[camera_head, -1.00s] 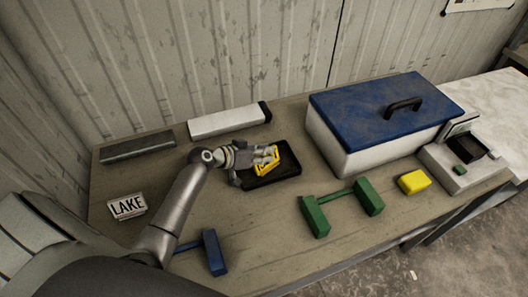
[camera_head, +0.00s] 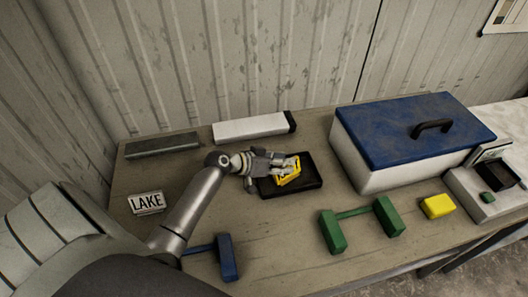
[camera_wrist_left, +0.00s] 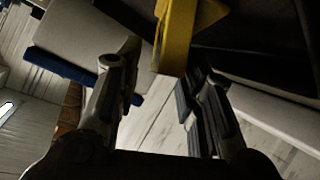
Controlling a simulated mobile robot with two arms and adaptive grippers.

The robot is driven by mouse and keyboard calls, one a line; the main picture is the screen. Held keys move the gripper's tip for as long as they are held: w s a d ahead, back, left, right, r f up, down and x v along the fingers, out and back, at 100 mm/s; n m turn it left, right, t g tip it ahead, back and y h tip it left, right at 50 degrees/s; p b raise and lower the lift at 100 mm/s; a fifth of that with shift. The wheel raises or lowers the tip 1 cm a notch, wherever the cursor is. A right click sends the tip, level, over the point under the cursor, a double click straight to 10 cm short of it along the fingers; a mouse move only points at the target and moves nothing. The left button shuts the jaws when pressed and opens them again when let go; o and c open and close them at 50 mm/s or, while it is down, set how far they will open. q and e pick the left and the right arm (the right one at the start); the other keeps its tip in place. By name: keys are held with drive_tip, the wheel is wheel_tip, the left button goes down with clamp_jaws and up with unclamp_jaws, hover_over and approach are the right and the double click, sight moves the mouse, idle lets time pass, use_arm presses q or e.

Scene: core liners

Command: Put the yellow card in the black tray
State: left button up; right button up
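The yellow card (camera_head: 288,174) is at the black tray (camera_head: 309,184), over its inside, and looks tilted. I cannot tell whether it rests on the tray floor. My left gripper (camera_head: 283,167) is right at the card, over the left part of the tray, and partly covers both. In the left wrist view the fingers (camera_wrist_left: 160,65) stand apart with a clear gap. The yellow card (camera_wrist_left: 174,38) shows there just beyond the fingertips, close to one finger; whether they touch is unclear. My right gripper is not in view.
A white box with a blue lid (camera_head: 415,130) stands right of the tray. A green dumbbell-shaped piece (camera_head: 360,212), a yellow block (camera_head: 437,206), a blue piece (camera_head: 227,257), a LAKE sign (camera_head: 146,203), a white bar (camera_head: 250,128) and a grey bar (camera_head: 162,145) lie around.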

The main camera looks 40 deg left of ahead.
use_arm(q)
drive_tip(key=b+v, duration=0.1)
drive_tip(key=v, duration=0.8)
drive_tip(key=shift+s+f+b, duration=0.15)
drive_tip(key=shift+b, duration=0.25)
drive_tip(key=shift+s+a+r, duration=0.25)
drive_tip(key=shift+s+r, duration=0.25)
